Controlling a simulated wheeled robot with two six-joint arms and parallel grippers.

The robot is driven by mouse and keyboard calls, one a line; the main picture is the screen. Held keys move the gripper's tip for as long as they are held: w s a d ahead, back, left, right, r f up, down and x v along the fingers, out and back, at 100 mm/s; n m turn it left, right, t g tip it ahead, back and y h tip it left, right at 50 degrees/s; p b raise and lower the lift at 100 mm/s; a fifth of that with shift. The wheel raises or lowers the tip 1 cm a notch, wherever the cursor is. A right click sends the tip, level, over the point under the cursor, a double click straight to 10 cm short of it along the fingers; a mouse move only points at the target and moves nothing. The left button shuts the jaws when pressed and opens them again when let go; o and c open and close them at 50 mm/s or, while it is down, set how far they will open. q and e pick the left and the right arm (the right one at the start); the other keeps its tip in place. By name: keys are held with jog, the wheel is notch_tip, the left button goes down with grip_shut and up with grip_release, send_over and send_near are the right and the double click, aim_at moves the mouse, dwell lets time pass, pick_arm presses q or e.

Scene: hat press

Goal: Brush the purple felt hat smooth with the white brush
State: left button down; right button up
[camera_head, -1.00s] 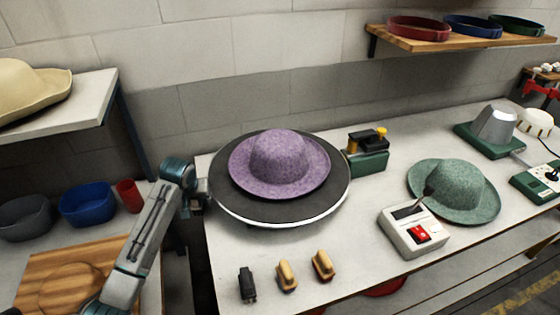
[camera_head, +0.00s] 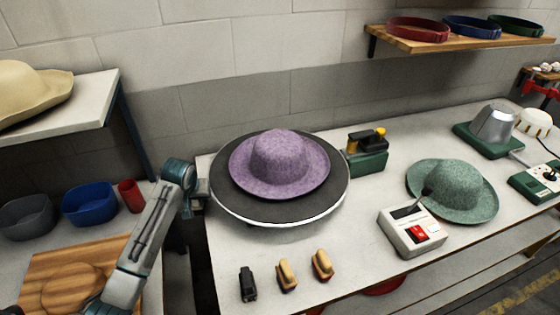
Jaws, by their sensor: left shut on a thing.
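The purple felt hat (camera_head: 283,163) sits crown up on a round dark turntable (camera_head: 240,205) with a pale rim. My left gripper (camera_head: 203,193) is at the turntable's left edge, beside the hat and apart from it. It appears shut on the turntable's edge; the fingertips are small and hard to make out. Three small brushes stand in a row at the table's front: a black one (camera_head: 248,284), one with a tan handle and paler base (camera_head: 287,276), and one with a brown base (camera_head: 322,266). Their bristles are too small to tell which is white. My right gripper is not in view.
A green felt hat (camera_head: 455,188) and a white box with a red switch (camera_head: 412,234) stand to the right. A green device (camera_head: 366,158) is close behind the turntable's right side. Blue (camera_head: 90,204) and grey bins stand left. The table between turntable and brushes is clear.

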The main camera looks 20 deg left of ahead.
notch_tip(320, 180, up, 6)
jog(key=p, duration=0.6)
dwell(7.1)
